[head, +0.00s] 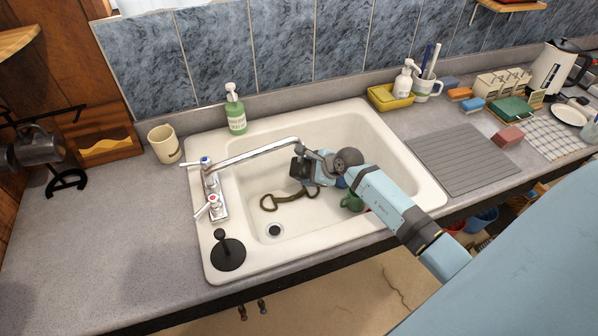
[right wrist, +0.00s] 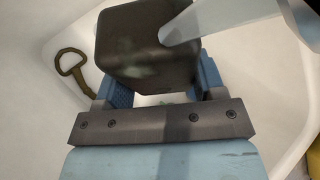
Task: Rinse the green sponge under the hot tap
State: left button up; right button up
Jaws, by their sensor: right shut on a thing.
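My right gripper (head: 312,176) is over the sink basin, under the end of the tap spout (head: 258,151). In the right wrist view its jaws (right wrist: 155,98) are shut on a dark block with faint greenish patches, which I take to be the green sponge (right wrist: 140,50). The sponge (head: 298,168) looks nearly black in the head view. A pale streak crosses the block's corner in the wrist view; I cannot tell whether it is water or metal. The hot tap handle (head: 212,205) has a red mark, the cold tap handle (head: 204,162) a blue one. My left gripper is out of view.
In the white sink (head: 380,125) lie a brown strap-like piece (head: 290,197) and a green mug (head: 352,202), near the drain (head: 274,230). A black plunger-like stopper (head: 228,252) sits on the front rim. A soap bottle (head: 235,110) and a beige mug (head: 164,144) stand behind.

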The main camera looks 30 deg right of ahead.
aim_at(306, 173)
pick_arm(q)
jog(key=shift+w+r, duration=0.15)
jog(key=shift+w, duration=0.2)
pick_arm(e)
jog(key=shift+d, duration=0.15)
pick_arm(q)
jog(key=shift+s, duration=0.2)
pick_arm(e)
jog(key=shift+a, duration=0.25)
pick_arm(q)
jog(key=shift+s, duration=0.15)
pick_arm(e)
jog(key=shift+w+a, duration=0.15)
jog(key=shift+a, duration=0.35)
jog(key=shift+w+a, duration=0.1)
jog(key=shift+a, duration=0.25)
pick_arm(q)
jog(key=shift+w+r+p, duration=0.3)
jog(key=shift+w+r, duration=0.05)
pick_arm(e)
jog(key=shift+w+a, duration=0.15)
jog(key=shift+a, duration=0.5)
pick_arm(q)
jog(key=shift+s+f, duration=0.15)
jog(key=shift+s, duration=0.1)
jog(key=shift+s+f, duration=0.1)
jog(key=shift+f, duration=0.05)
pick_arm(e)
jog(key=shift+w+d, duration=0.1)
jog(key=shift+d, duration=0.1)
